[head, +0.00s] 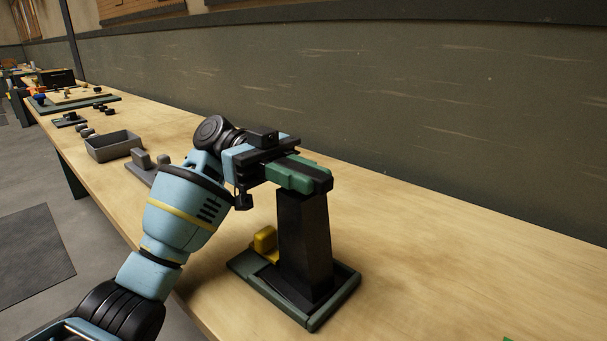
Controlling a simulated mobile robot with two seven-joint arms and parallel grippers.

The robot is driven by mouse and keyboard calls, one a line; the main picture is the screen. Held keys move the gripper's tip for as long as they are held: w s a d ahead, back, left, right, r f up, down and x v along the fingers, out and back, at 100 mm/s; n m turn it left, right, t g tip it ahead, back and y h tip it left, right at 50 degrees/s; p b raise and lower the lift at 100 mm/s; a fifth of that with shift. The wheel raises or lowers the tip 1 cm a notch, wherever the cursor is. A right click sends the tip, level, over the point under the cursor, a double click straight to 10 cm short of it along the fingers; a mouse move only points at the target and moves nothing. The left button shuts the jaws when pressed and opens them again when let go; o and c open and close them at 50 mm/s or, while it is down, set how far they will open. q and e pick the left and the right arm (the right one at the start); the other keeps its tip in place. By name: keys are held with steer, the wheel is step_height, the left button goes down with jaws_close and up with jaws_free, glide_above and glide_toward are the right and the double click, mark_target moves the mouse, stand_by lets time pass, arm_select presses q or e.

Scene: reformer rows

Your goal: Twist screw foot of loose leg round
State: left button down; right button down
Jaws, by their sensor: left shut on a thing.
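A dark tapered leg (303,240) stands upright on a low tray with a green rim (335,310) on the wooden bench. My left gripper (312,180) reaches in from the left at the top of the leg, its green fingers lying level over the upper end. The gripper is shut on the screw foot at the leg's top; the fingers hide the foot almost wholly. My right gripper is out of view.
A yellow block (265,240) sits beside the leg on the tray. A grey open bin (113,147) and a grey fixture (145,162) stand farther left along the bench (450,260). The bench right of the tray is mostly clear, with a wall (400,100) behind.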

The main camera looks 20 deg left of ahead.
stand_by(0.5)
arm_select(q)
steer(key=c, duration=1.2)
jaws_free()
steer(key=shift+c, duration=0.2)
steer(key=shift+a, duration=0.15)
steer(key=v, duration=0.7)
steer(key=shift+w+a, duration=0.15)
steer(key=shift+a, duration=0.15)
